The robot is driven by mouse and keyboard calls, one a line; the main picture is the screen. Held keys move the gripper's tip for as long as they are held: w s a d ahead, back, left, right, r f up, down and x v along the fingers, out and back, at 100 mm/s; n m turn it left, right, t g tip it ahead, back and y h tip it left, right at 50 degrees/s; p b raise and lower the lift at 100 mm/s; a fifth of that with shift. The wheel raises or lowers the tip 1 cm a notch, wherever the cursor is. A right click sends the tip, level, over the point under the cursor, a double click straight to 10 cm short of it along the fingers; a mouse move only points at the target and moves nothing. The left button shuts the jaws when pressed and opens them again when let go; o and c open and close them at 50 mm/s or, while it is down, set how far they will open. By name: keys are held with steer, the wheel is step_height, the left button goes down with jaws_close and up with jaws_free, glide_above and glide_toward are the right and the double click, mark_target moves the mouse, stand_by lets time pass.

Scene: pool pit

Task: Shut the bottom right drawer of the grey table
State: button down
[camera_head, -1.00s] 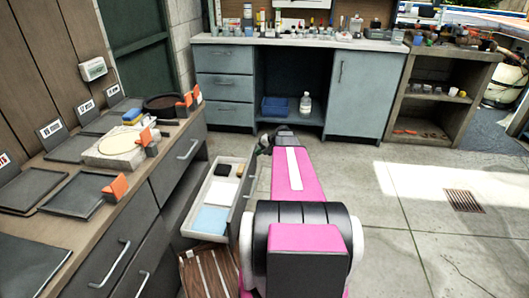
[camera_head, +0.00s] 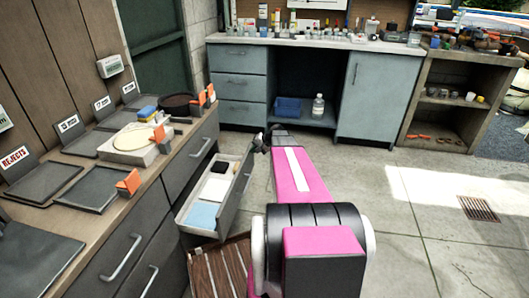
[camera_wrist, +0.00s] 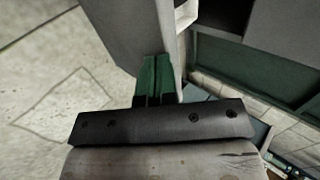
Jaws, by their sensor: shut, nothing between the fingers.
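The grey table (camera_head: 133,222) runs along the left in the head view. Its bottom right drawer (camera_head: 235,195) stands partly pulled out. Inside it lie a light blue item (camera_head: 202,214), a white item (camera_head: 216,188) and a small black item (camera_head: 220,167). My gripper (camera_head: 266,139) is at the far end of the drawer front, on its outer side, partly hidden by my pink arm. In the wrist view my green fingers (camera_wrist: 156,62) are together and empty. Their tips are at the grey drawer panel (camera_wrist: 125,28); whether they touch it I cannot tell.
A slatted brown wooden thing (camera_head: 222,270) is on the floor below the drawer. A blue-grey workbench (camera_head: 238,87) stands at the back, with a shelf unit (camera_head: 445,105) to its right. The concrete floor (camera_head: 400,225) to the right is clear.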

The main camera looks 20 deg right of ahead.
steer(key=w+a, duration=1.1)
steer(key=a, duration=0.5)
steer(key=shift+w+a, duration=0.15)
steer(key=shift+a, duration=0.2)
steer(key=s+d+f+v, duration=0.1)
steer(key=s+f+v, duration=0.1)
steer(key=v, duration=1.1)
steer(key=s+a+f+n+g+h, duration=0.1)
steer(key=s+a+n+g+h, duration=0.1)
steer(key=s, duration=1.3)
steer(key=s+a+f+n+g+h, duration=0.2)
steer(key=s+a+n+g+h, duration=0.1)
steer(key=s, duration=1.2)
steer(key=a+n+h, duration=0.1)
steer(key=a+h, duration=0.1)
steer(key=a, duration=0.1)
steer(key=shift+n+h, duration=0.4)
